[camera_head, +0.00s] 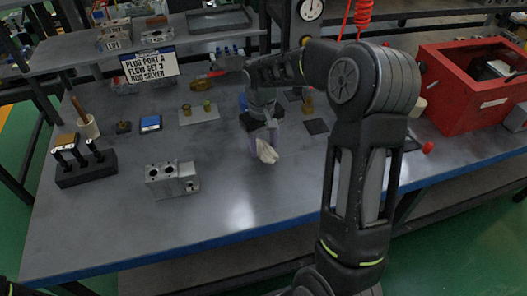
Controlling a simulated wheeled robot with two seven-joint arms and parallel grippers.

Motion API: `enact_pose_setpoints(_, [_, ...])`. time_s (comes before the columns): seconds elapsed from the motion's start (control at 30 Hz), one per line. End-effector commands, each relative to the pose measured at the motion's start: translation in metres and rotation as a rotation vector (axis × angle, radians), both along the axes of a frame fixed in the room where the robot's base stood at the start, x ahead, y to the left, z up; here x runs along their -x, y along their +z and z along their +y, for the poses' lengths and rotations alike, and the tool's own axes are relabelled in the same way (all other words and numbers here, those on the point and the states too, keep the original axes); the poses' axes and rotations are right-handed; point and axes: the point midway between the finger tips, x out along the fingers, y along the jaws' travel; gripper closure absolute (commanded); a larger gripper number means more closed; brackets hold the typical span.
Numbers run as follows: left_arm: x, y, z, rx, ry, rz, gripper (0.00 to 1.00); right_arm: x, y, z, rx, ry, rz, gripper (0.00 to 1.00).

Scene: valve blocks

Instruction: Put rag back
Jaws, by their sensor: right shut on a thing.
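A crumpled off-white rag (267,152) hangs beneath my right gripper (262,137), over the middle of the grey workbench (225,205). My right gripper points down and is shut on the rag. The arm reaches in from the right and hides part of the bench. I cannot tell whether the rag's lower edge touches the bench top. My left gripper is out of view.
A metal valve block (172,181) stands at front left, near a black tool holder (86,167). A sign (150,67) and a small tray (199,113) stand behind. A red toolbox (470,88) is at right. The front middle of the bench is clear.

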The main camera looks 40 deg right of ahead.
Motion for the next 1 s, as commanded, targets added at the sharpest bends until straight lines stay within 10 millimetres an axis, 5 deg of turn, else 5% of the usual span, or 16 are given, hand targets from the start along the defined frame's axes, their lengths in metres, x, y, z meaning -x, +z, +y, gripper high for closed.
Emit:
enact_pose_setpoints(0.2, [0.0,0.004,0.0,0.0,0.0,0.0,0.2,0.001,-0.029,0.0,0.0,0.0,0.004,0.82])
enact_pose_setpoints(0.63, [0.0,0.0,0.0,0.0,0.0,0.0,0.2,0.001,-0.037,0.0,0.0,0.0,0.002,0.82])
enact_pose_setpoints(0.67, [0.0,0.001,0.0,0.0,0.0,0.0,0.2,0.001,-0.035,0.0,0.0,0.0,0.001,0.47])
enact_pose_setpoints(0.9, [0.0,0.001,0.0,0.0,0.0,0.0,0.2,0.001,-0.035,0.0,0.0,0.0,0.002,0.28])
enact_pose_setpoints(1.0, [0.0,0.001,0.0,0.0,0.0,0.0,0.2,0.001,-0.035,0.0,0.0,0.0,0.002,0.28])
